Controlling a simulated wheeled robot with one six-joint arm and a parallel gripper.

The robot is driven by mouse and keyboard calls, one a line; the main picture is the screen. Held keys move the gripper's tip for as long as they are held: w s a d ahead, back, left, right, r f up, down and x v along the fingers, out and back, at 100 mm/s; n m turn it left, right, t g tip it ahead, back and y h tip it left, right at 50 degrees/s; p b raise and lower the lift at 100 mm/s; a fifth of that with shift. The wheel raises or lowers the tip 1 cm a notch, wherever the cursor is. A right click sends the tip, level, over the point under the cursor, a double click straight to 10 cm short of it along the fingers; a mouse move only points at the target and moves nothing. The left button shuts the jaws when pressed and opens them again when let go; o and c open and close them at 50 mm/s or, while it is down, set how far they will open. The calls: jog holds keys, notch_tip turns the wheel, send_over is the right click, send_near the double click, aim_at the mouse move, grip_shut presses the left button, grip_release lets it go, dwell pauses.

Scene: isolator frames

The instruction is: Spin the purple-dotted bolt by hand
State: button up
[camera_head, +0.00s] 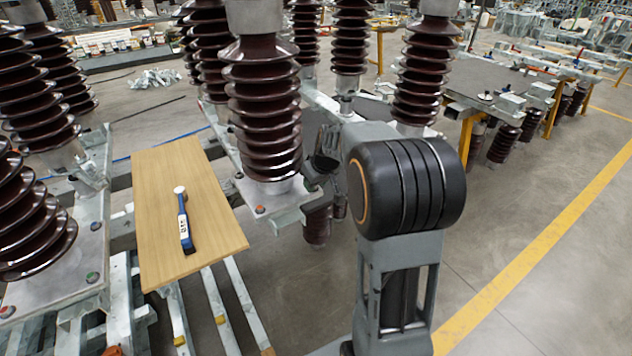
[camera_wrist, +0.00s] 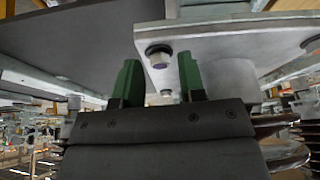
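In the wrist view, a hex bolt (camera_wrist: 159,57) hangs from the underside of a pale metal flange plate (camera_wrist: 225,45). Its end face looks faintly purple, though it is small and shaded. My gripper (camera_wrist: 158,75) points up at it, its two green fingers apart with nothing between them that I can see gripped. The bolt shows in line with the gap between the fingertips; I cannot tell if they touch it. A second bolt end (camera_wrist: 166,93) shows lower, between the fingers. In the head view, my arm hides most of the gripper's work area.
Brown ribbed insulators (camera_head: 262,110) stand on metal frames around my arm. A wooden board (camera_head: 165,235) at left bears a blue-handled tool (camera_head: 185,228). A dark panel (camera_wrist: 75,45) spans the wrist view's upper left. Open floor (camera_head: 540,250) lies at right.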

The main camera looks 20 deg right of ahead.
jog(key=shift+o, duration=0.8)
jog(key=p+v, duration=0.1)
jog(key=v, duration=1.3)
jog(key=shift+w, duration=0.15)
